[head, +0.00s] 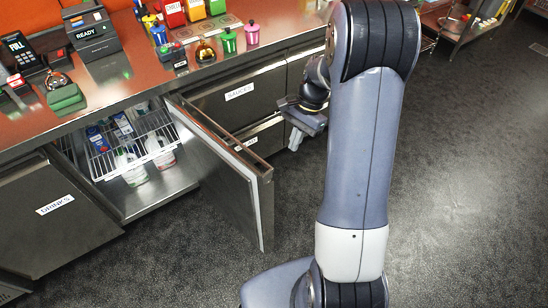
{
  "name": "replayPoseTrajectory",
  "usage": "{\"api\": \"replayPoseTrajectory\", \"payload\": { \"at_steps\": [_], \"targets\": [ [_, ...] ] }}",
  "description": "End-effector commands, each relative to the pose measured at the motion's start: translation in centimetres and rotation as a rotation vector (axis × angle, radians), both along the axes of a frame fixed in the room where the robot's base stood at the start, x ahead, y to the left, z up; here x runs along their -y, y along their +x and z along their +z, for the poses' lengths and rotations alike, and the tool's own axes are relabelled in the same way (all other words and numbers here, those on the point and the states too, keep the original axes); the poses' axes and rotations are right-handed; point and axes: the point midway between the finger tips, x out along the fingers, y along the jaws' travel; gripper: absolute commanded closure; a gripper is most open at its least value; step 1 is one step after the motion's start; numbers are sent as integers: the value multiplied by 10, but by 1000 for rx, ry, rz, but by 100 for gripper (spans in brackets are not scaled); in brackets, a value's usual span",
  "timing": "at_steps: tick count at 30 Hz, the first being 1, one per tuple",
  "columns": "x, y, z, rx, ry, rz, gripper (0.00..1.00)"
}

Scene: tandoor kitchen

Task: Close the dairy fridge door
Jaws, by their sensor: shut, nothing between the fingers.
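The dairy fridge door (232,182) is a dark metal panel under the counter. It stands wide open, swung out into the room, with its free edge toward me. The open fridge compartment (160,192) shows a white wire shelf (131,139) with blue cartons and white bottles. My gripper (294,138) is to the right of the door, near the drawer fronts and apart from the door. It points downward and its fingers are shut with nothing held. My own arm hides part of the floor and counter at the right.
The DRINKS door (45,215) at left is closed. The SAUCES drawer (236,97) is closed behind the open door. The counter (135,90) holds a till, a card reader, cups and colourful boxes. Dark floor (470,170) is open at right; a shelf rack (462,25) stands at the back.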

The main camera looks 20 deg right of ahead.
Motion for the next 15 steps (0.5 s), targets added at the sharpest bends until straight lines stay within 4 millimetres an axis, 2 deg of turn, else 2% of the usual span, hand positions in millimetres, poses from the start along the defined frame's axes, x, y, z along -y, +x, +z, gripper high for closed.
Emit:
{"api": "replayPoseTrajectory", "payload": {
  "at_steps": [5, 15],
  "targets": [
    [-3, -2, -10, -3, 1, 0, 100],
    [-25, -16, -73, -7, 1, 0, 100]
  ]
}}
